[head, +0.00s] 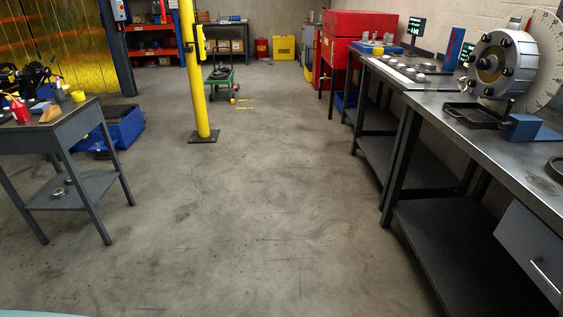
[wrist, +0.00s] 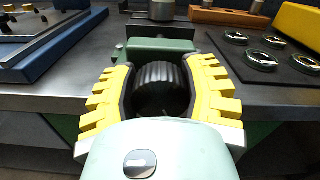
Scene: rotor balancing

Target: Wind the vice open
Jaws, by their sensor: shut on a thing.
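In the wrist view, my gripper (wrist: 163,84) has its yellow padded fingers on either side of a black ribbed knob (wrist: 160,86) and is shut on it. The knob sits at the near end of the green vice (wrist: 158,46) on the bench. A dark plate and a grey cylinder (wrist: 162,10) show behind the green body. How far apart the vice jaws stand cannot be told. I cannot make out the vice or my gripper in the head view.
In the wrist view, a dark tray (wrist: 290,75) with several metal discs lies right, and a blue-edged unit (wrist: 55,50) left. The head view shows a workbench (head: 405,85) with a rotor (head: 500,62) at right, a small table (head: 60,125) at left, and clear floor between.

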